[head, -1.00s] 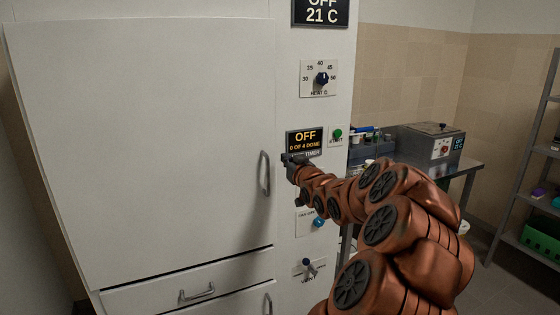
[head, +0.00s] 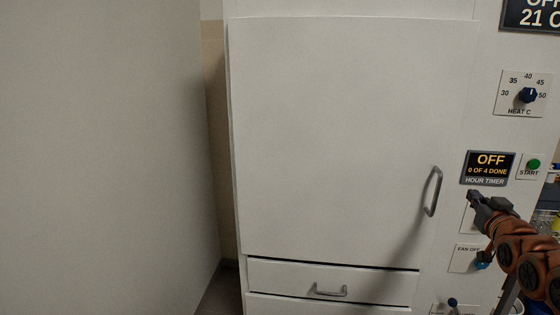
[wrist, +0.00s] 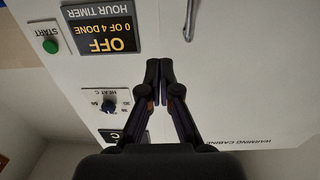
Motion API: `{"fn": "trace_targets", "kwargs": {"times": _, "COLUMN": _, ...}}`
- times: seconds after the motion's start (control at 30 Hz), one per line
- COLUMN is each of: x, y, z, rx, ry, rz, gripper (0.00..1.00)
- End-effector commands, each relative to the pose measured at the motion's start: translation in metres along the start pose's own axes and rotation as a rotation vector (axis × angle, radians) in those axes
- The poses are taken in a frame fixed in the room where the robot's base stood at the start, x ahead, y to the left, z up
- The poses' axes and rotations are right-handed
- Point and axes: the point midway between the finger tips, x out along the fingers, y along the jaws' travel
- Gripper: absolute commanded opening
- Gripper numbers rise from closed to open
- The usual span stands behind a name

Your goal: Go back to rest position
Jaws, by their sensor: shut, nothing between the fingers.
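My gripper (head: 474,197) is at the right of the head view, in front of the cabinet's control panel, just below the hour timer display (head: 488,168) and right of the door handle (head: 433,191). In the wrist view, my gripper (wrist: 159,70) has its fingertips together with nothing between them. The wrist view is upside down and shows the timer display (wrist: 107,32), reading OFF and 0 OF 4 DONE. Whether the fingertips touch the panel cannot be told.
The white cabinet door (head: 340,130) is shut, with a drawer (head: 330,282) below it. The heat dial (head: 527,95) and green start button (head: 533,164) are on the panel. A plain grey wall (head: 100,150) fills the left. A narrow gap lies between wall and cabinet.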

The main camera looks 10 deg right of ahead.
Motion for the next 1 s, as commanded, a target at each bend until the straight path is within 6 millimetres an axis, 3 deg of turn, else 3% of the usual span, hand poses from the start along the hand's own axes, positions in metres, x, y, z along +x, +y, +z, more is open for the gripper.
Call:
{"fn": "trace_targets", "kwargs": {"times": 0.17, "x": 0.005, "y": -0.035, "z": 0.011, "rx": -0.010, "ry": -0.100, "rz": -0.036, "gripper": 0.00}}
{"fn": "trace_targets", "kwargs": {"times": 0.33, "x": -0.004, "y": -0.106, "z": 0.041, "rx": -0.041, "ry": -0.335, "rz": -0.100, "gripper": 0.00}}
{"fn": "trace_targets", "kwargs": {"times": 0.47, "x": -0.031, "y": -0.157, "z": 0.067, "rx": -0.077, "ry": -0.529, "rz": -0.143, "gripper": 0.00}}
{"fn": "trace_targets", "kwargs": {"times": 0.7, "x": -0.114, "y": -0.228, "z": 0.105, "rx": -0.162, "ry": -0.873, "rz": -0.205, "gripper": 0.00}}
{"fn": "trace_targets", "kwargs": {"times": 0.87, "x": -0.185, "y": -0.259, "z": 0.118, "rx": -0.222, "ry": -1.087, "rz": -0.236, "gripper": 0.00}}
{"fn": "trace_targets", "kwargs": {"times": 1.0, "x": -0.256, "y": -0.275, "z": 0.124, "rx": -0.276, "ry": -1.274, "rz": -0.259, "gripper": 0.00}}
